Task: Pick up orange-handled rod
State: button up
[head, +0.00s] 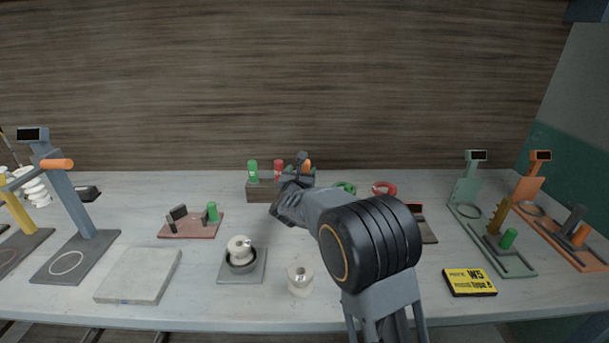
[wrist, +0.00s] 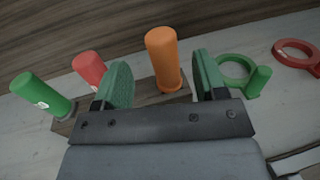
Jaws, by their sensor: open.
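The orange-handled rod stands upright in a dark wooden block, its orange handle (wrist: 163,58) showing between the two green finger pads in the wrist view. In the head view the orange handle (head: 307,166) is at the block's right end, partly hidden by my arm. My gripper (wrist: 163,84) is open, with one finger on each side of the handle in the picture. I cannot tell whether either finger touches it. In the head view my gripper (head: 297,178) is at the block, its fingers largely hidden.
The wooden block (head: 262,191) also holds a red-handled rod (wrist: 89,67) and a green-handled rod (wrist: 40,93) to the left. A green ring (wrist: 237,72) and a red ring (wrist: 296,53) lie to the right. A yellow box (head: 469,282) lies at the front right.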

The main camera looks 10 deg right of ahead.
aim_at(304, 167)
jog(key=shift+p+x, duration=0.65)
jog(key=shift+x, duration=1.85)
jog(key=shift+d, duration=0.15)
jog(key=shift+r, duration=0.1)
jog(key=c, duration=1.1)
